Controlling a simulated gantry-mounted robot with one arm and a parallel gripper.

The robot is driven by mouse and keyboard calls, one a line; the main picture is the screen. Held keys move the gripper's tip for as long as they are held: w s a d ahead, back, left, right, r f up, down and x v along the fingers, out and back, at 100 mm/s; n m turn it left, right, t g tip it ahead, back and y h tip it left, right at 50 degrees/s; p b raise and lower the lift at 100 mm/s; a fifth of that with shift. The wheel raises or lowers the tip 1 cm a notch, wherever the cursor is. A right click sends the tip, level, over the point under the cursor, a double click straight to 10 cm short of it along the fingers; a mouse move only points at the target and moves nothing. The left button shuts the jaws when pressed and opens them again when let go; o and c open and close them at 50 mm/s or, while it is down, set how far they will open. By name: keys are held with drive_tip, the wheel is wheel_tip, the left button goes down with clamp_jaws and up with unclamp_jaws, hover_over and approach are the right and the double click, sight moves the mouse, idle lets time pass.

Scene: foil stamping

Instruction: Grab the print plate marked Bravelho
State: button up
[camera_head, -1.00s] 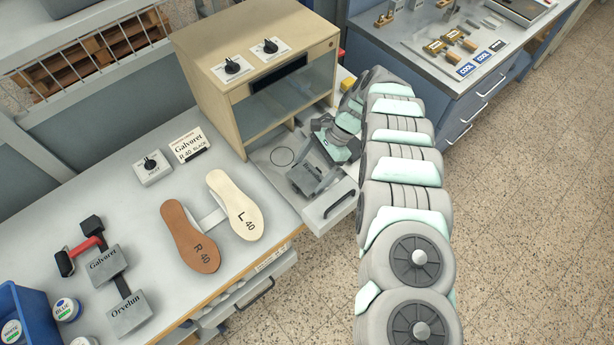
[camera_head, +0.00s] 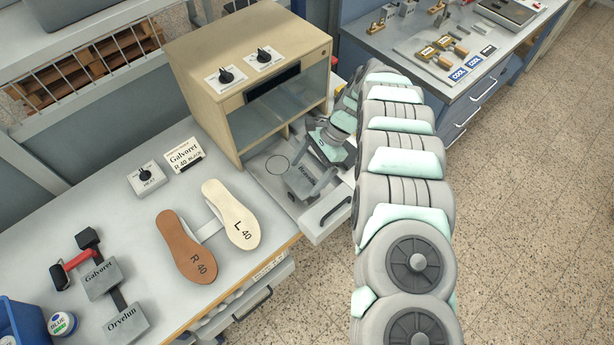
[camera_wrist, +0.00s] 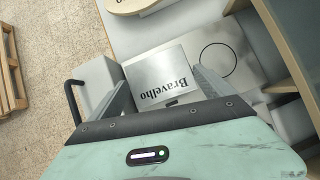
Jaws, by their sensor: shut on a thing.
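The grey metal print plate (camera_head: 304,181) marked Bravelho is at the pulled-out drawer or tray in front of the beige oven's right side. In the wrist view the plate (camera_wrist: 163,75) shows its label upside down, between my two fingers. My gripper (camera_head: 314,178) is shut on the plate; it also shows in the wrist view (camera_wrist: 160,85). I cannot tell whether the plate is clear of the surface below. Two other plates, marked Galvoret (camera_head: 101,277) and Orvelun (camera_head: 126,324), lie at the left front of the bench.
The beige oven (camera_head: 215,105) stands behind the plate. The drawer's front (camera_head: 327,218) has a dark handle. A brown insole (camera_head: 187,245) and a cream insole (camera_head: 231,213) lie left of it. A blue bin (camera_head: 22,325) is at bottom left. A second bench (camera_head: 415,60) is back right.

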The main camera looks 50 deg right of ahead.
sight(307, 177)
wheel_tip(307, 177, up, 17)
drive_tip(key=p, duration=0.6)
drive_tip(key=shift+p, duration=0.3)
